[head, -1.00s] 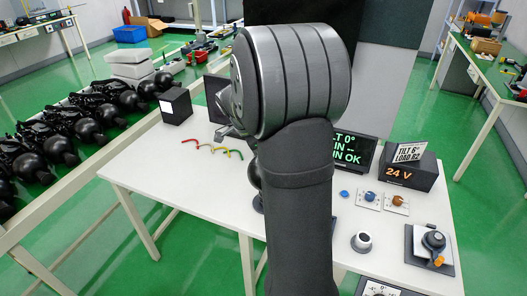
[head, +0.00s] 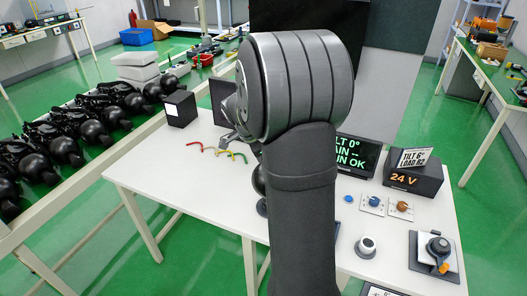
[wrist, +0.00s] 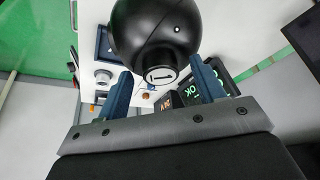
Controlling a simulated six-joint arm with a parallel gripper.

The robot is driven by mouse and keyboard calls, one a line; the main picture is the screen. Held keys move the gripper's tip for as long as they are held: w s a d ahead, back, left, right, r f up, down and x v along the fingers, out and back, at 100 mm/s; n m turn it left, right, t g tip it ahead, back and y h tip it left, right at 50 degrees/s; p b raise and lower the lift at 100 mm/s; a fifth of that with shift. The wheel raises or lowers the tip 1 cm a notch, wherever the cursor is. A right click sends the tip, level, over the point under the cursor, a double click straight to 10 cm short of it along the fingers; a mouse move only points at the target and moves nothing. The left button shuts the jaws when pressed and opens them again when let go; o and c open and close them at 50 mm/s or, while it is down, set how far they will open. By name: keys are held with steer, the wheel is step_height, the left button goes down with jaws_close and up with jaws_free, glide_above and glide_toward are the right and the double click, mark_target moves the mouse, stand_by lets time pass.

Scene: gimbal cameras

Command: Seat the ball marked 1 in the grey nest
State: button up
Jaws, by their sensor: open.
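A glossy black ball (wrist: 155,30) with a short neck marked 1 on its end fills the top middle of the wrist view. My gripper (wrist: 161,75) is open. Its two blue fingers stand on either side of the neck, and I cannot tell whether they touch it. In the head view a dark round part of a ball (head: 259,180) shows at the left edge of my arm, which hides the rest.
The white table (head: 150,178) carries coloured wires (head: 215,150), a display (head: 357,154), a 24 V box (head: 413,178), two knob plates and a dark plate with a device (head: 438,248). Several black ball-ended units lie along a rail at left. The table's left front is clear.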

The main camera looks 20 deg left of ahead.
steer(key=v, duration=1.7)
steer(key=shift+r, duration=0.15)
steer(key=x, duration=1.7)
